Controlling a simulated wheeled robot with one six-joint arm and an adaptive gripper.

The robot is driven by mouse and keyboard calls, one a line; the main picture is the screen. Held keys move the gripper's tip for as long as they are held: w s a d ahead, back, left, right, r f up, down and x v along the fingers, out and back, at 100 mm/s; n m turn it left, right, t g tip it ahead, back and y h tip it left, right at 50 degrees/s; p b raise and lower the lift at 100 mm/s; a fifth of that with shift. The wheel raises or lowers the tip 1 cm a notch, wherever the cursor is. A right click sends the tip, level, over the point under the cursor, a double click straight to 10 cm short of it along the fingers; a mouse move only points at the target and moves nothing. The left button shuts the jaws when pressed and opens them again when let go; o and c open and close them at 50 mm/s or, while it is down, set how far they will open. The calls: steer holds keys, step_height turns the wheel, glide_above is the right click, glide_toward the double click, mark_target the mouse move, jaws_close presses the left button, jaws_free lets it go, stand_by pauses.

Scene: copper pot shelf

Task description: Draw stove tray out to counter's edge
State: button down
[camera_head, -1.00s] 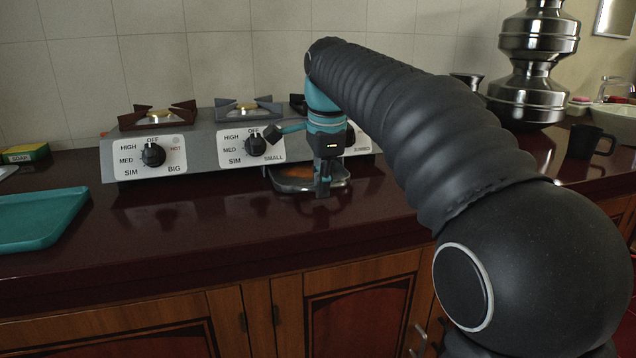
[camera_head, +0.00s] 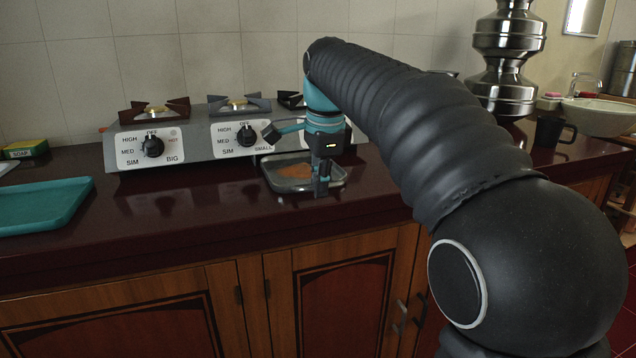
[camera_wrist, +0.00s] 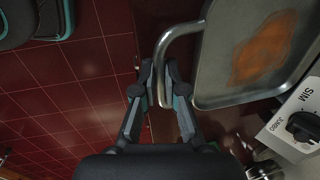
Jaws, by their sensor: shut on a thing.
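The stove tray (camera_head: 333,174) is a shallow metal tray with an orange-brown stain inside. It lies on the dark red counter in front of the stove (camera_head: 200,145), short of the counter's front edge. Its back end is close to the stove front; I cannot tell whether any of it is still underneath. My gripper (camera_head: 321,187) points down at the tray's front side. In the wrist view, my gripper (camera_wrist: 158,88) is shut on the tray's bent metal handle (camera_wrist: 180,32), and the stained tray (camera_wrist: 222,75) extends to the right.
A teal tray (camera_head: 45,205) and a sponge pack (camera_head: 26,149) sit at the left. A steel pot stack (camera_head: 507,60), a black mug (camera_head: 550,131) and a basin (camera_head: 600,118) stand at the right.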

steer(key=c, duration=1.2)
jaws_free()
steer(key=shift+s+d+r, duration=0.1)
steer(key=shift+s+r, duration=0.25)
steer(key=shift+r, duration=1.6)
steer(key=shift+s+d+r, duration=0.15)
steer(key=shift+s+r, duration=0.25)
steer(key=shift+r, duration=1.6)
steer(key=shift+s+d+r, duration=0.1)
steer(key=shift+s+r, duration=0.25)
steer(key=shift+r, duration=1.6)
steer(key=s+d+f+n+t, duration=0.1)
steer(key=s+d+f+n, duration=0.2)
steer(key=s+f+n, duration=0.2)
steer(key=s+d+f+n+t, duration=0.1)
steer(key=s+d+f+n, duration=0.3)
steer(key=s+f, duration=0.8)
steer(key=s+d+f+n+t, duration=0.1)
steer(key=s+d+f+n, duration=0.3)
steer(key=s+f, duration=0.4)
steer(key=shift+s+f+n+h, duration=0.2)
steer(key=shift+f+n, duration=0.25)
steer(key=shift+f, duration=0.5)
steer(key=shift+s+f+n+h, duration=0.15)
steer(key=shift+f+n, duration=0.3)
steer(key=shift+f, duration=0.45)
